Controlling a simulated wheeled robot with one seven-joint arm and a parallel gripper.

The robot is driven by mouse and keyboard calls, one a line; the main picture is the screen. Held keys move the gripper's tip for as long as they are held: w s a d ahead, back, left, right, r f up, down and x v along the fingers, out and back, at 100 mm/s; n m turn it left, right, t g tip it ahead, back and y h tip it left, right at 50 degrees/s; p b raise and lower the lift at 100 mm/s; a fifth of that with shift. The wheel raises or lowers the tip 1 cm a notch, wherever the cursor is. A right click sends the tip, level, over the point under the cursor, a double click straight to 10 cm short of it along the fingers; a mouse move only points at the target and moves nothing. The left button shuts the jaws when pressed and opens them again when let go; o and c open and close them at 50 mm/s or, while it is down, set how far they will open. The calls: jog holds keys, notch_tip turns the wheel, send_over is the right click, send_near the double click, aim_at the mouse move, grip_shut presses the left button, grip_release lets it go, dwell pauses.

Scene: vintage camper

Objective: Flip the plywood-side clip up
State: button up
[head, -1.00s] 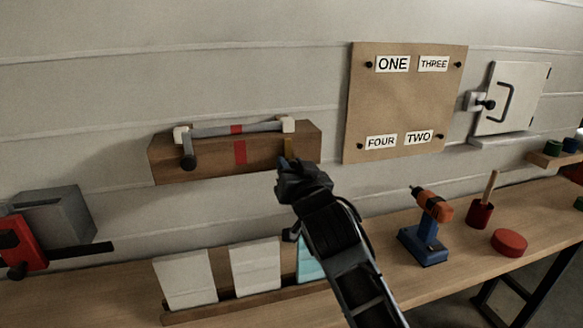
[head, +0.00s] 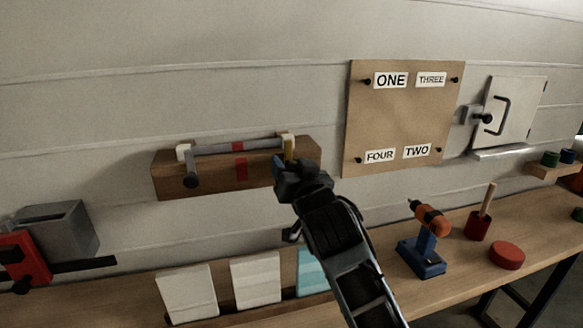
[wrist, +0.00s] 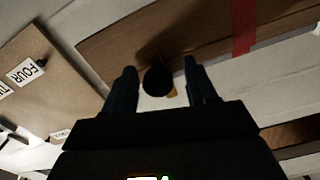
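A brown wooden block (head: 215,178) is on the wall, with a grey bar (head: 238,147) along its top and a red stripe across its middle. The left clip (head: 191,172) hangs down, with a black knob. The plywood-side clip (head: 289,149) is at the block's right end; its yellowish lever shows, and its lower part is hidden behind my gripper (head: 290,168). In the wrist view, my gripper (wrist: 161,82) is open. A round black knob (wrist: 157,81) lies between its fingers, with a bit of yellow (wrist: 172,93) beside it. I cannot tell whether a finger touches it.
A plywood board (head: 400,120) with number labels is right of the block. A white cabinet door (head: 508,112) is farther right. Below, the bench (head: 490,277) holds a drill (head: 429,235), a red disc (head: 507,255) and white panels (head: 186,293) in a rack.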

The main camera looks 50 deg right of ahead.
jog(key=shift+f, duration=0.1)
jog(key=shift+s+a, duration=0.15)
jog(key=shift+s, duration=0.05)
jog(key=b+v, duration=0.1)
jog(key=v, duration=0.6)
jog(key=shift+b, duration=0.35)
jog(key=shift+s+a, duration=0.1)
jog(key=s+a+f+n+y, duration=0.6)
jog(key=s+a+f, duration=0.5)
jog(key=a+f, duration=0.15)
jog(key=s+a+f+n+y, duration=0.1)
jog(key=s+a+y, duration=0.1)
jog(key=s, duration=0.8)
jog(key=s+a+n+y, duration=0.2)
jog(key=s+a, duration=0.2)
jog(key=s, duration=0.6)
jog(key=shift+f, duration=0.4)
